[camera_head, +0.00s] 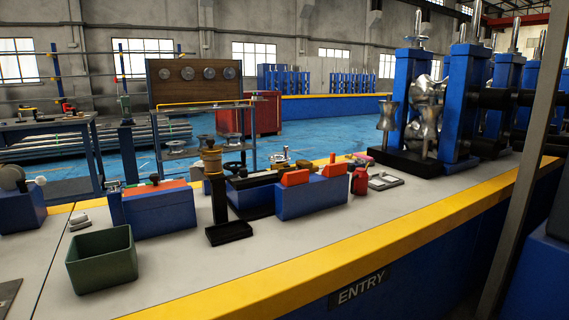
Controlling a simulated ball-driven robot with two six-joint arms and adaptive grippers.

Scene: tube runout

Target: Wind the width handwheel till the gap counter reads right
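Neither of my grippers is in view. I cannot tell which wheel is the width handwheel. A small wheel-like fitting with a knob (281,157) shows behind the middle blue block (312,198), which has orange pieces on top. A handwheel (417,40) tops the blue roll stand (401,85) at the right. Another small silver fitting (113,186) sits at the left end of the left blue block (160,212). No gap counter can be made out and no reading is legible.
A red bottle (359,182) stands right of the middle block. A grey post (526,150) crosses the right side.

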